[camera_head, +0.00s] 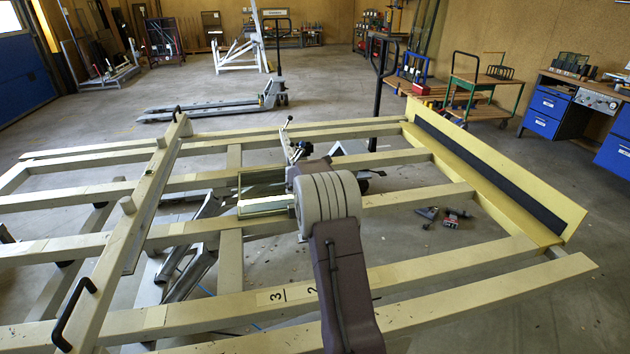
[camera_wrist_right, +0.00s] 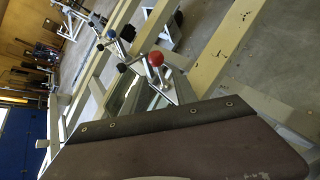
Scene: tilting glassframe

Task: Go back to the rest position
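The tilting glass frame is a pale yellow-beige frame of long beams (camera_head: 440,265) that lies almost flat across the head view. A raised yellow ledge with a black strip (camera_head: 490,170) runs along its right end. An arm of mine reaches in from the bottom centre over the beams; its grey rounded joint hides what lies behind it. In the right wrist view a wide brown part of my right gripper with a black screwed strip fills the bottom; I cannot see a second jaw or anything held. A red ball knob (camera_wrist_right: 155,58) on a lever shows just beyond it. My left gripper is out of view.
A crossbar with black handles (camera_head: 125,215) spans the frame's left part. A pallet truck (camera_head: 215,108) stands behind it. Trolleys (camera_head: 490,90) and a blue-drawered bench (camera_head: 575,110) stand at the back right. Small dark items (camera_head: 445,215) lie on the floor between the beams.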

